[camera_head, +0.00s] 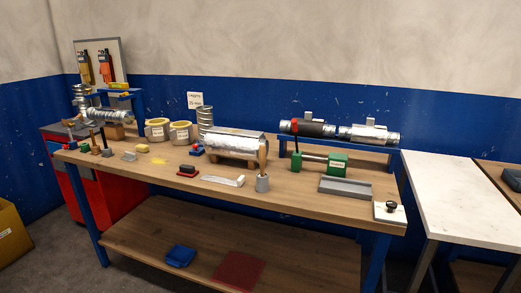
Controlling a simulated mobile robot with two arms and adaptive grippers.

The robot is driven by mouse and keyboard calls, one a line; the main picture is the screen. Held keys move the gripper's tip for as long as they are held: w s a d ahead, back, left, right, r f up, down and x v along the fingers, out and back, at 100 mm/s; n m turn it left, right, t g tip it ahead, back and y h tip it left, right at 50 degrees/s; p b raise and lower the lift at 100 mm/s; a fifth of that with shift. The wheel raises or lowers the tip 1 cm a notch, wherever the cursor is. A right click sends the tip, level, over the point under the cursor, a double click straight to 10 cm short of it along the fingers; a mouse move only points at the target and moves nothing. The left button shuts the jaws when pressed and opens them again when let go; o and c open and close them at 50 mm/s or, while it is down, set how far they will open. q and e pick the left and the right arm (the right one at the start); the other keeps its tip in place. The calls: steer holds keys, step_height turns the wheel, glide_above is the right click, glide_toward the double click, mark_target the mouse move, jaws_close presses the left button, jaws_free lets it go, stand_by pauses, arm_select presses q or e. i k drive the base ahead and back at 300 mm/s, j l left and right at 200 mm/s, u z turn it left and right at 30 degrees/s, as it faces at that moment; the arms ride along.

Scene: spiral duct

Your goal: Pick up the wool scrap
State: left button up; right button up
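Two small yellow pieces lie on the left part of the wooden workbench (290,196). One is a flat, ragged pale-yellow patch (158,161), which looks like the wool scrap. The other is a thicker yellow lump (143,148) just behind and left of it; at this size I cannot tell for sure which one is the wool. Nothing covers either piece. Neither of my grippers shows in the head view.
A foil-wrapped duct (234,145) on a cradle stands mid-bench. Two yellow-lined rings (180,132) stand behind the yellow pieces. A red block (187,171) with a black top, a cup (262,183) and a grey tray (345,188) are further right. A white table (460,200) adjoins.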

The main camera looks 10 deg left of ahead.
mark_target(141, 148)
steer(key=i+j+u, duration=0.15)
steer(key=j, duration=0.2)
steer(key=j+u, duration=0.15)
steer(key=j, duration=0.2)
steer(key=i+j+u, duration=0.15)
steer(key=j, duration=0.15)
steer(key=i+j+u, duration=0.15)
steer(key=j, duration=0.85)
steer(key=u, duration=0.05)
